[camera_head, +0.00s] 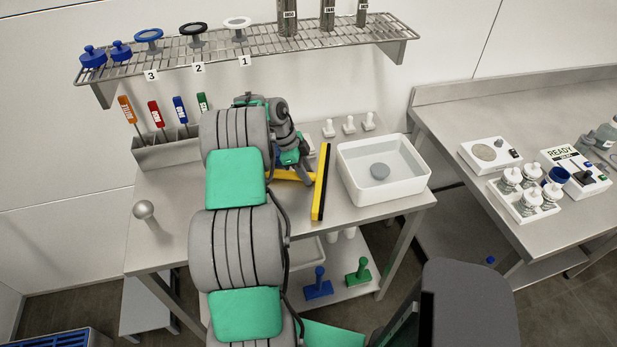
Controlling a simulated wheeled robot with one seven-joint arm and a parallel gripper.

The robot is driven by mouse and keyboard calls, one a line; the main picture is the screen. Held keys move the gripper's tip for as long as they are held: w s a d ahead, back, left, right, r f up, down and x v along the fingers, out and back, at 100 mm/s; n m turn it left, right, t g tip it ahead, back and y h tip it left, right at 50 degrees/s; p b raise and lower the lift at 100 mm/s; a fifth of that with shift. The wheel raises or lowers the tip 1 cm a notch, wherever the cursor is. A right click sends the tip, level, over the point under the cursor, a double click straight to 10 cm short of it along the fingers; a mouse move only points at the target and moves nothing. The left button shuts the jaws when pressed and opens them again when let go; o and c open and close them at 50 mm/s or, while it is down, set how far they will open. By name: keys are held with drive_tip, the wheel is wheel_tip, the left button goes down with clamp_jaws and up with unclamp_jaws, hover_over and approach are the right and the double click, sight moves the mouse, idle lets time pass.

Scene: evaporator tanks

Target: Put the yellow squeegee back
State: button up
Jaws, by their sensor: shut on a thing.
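The yellow squeegee (322,182) is above the steel table, just left of the white basin. Its long yellow and black head runs away from me, and its short yellow handle points left. My gripper (298,168) is shut on the squeegee at the handle side. My arm hides much of the handle and the fingertips. I cannot tell whether the head touches the table.
A grey holder (165,155) with orange, red, blue and green handles stands at the table's back left. A white basin (362,190) of liquid is right. A wire shelf (330,42) hangs above. A ball-topped knob (144,210) stands front left.

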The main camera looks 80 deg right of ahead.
clamp_jaws()
idle(0.5)
